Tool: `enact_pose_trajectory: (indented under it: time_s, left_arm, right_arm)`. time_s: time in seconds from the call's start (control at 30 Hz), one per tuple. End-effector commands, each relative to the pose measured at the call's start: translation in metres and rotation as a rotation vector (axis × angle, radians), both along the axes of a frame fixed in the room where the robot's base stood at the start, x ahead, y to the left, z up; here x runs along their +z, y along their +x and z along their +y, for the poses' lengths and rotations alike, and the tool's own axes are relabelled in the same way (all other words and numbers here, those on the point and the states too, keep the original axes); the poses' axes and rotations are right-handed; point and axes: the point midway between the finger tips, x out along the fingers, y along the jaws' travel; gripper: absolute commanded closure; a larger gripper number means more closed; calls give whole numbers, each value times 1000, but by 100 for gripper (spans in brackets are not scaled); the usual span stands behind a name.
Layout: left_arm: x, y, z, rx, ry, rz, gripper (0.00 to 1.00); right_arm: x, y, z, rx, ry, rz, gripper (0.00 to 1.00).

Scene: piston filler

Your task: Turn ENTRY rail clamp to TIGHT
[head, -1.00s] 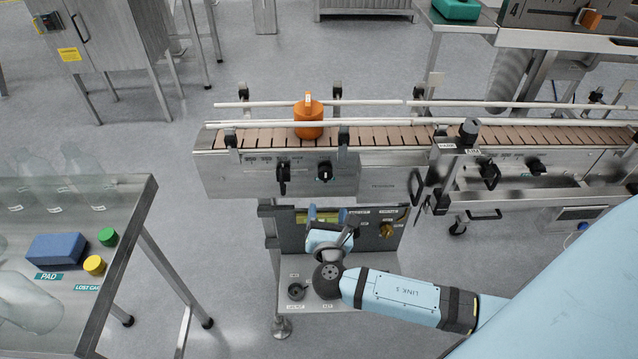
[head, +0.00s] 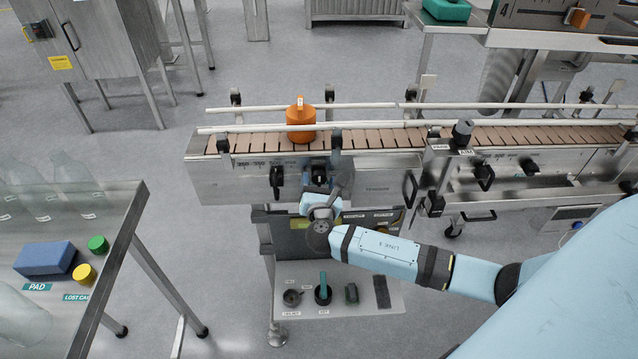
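Two black clamp knobs sit on the front of the conveyor's side plate, below the small scale marks. The left knob (head: 276,180) is in plain view with its handle pointing down. My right gripper (head: 318,180) is at the plate in front of the second knob and hides most of it. I cannot tell whether its fingers touch that knob or are open or shut. The labels by the knobs are too small to read, so which one is ENTRY is unclear. White guide rails (head: 400,126) run along the belt. My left gripper is not in view.
An orange container (head: 301,122) stands on the belt between the rails. A lower shelf (head: 350,305) holds a teal-handled item in a round holder. A table (head: 120,215) at left carries a blue pad (head: 44,258) and green and yellow caps. Open floor lies between table and conveyor.

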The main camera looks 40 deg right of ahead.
Motion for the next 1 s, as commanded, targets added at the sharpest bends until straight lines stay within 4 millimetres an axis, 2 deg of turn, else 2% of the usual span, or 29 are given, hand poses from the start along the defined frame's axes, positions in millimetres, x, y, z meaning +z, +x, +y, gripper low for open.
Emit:
enact_pose_trajectory:
  time_s: [0.03,0.2,0.67,1.0]
  left_arm:
    - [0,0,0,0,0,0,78]
    - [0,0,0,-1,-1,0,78]
    - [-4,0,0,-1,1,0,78]
    - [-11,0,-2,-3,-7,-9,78]
  right_arm:
    - [0,0,0,0,0,0,43]
    - [0,0,0,0,0,0,82]
    - [-1,0,1,0,76,-47,83]
    - [-3,0,2,-1,314,-191,83]
